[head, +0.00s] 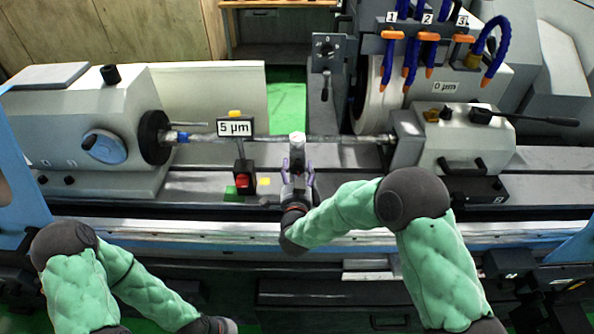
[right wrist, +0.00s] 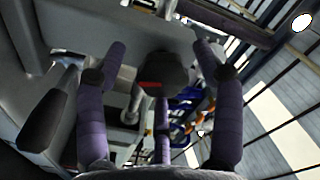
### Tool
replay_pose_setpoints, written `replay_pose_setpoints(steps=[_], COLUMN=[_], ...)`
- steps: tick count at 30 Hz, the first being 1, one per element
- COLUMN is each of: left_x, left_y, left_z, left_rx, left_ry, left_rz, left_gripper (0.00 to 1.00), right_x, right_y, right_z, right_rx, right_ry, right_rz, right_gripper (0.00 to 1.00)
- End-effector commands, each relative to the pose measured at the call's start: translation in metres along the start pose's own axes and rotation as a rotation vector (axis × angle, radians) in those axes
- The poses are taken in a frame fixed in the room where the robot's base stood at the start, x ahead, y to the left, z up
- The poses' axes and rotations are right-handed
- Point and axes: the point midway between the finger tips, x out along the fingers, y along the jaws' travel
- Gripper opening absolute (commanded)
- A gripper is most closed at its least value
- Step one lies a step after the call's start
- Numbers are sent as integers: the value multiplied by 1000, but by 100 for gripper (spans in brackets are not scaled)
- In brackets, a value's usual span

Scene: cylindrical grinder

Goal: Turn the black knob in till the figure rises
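My right gripper (head: 298,174) is at the middle of the machine, in front of a small upright fitting (head: 298,140) with a pale round top, beside the workpiece bar. In the right wrist view the fingers (right wrist: 162,60) are spread wide. A black knob (right wrist: 168,70) with a red mark stands between or just beyond the fingertips. I see a gap on both sides of it; whether the lower finger touches it I cannot tell. One sign (head: 235,128) reads 5 µm; another figure (head: 446,87) reads 0 µm.
The long bar (head: 330,139) runs from the left headstock chuck (head: 154,137) to the right tailstock (head: 407,140). A black box with a red button (head: 243,180) stands left of my right gripper. The grinding wheel (head: 380,95) and blue hoses (head: 413,55) are behind.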

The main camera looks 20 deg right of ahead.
Motion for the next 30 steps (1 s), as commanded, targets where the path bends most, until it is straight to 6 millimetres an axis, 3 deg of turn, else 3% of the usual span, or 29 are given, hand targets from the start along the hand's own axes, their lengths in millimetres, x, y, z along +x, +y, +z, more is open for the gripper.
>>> replay_pose_setpoints(steps=[11,24,30], left_x=[0,0,0], left_y=[0,0,0], left_z=[0,0,0], left_rx=[0,0,0], left_ry=[0,0,0], left_rz=[0,0,0], left_gripper=[68,68,68], right_x=[-10,-91,-114], right_y=[-1,-1,-1], right_z=[-1,0,0], right_rx=[0,0,1], right_ry=[2,0,1], right_rz=[-2,-4,-2], right_gripper=[68,68,68])
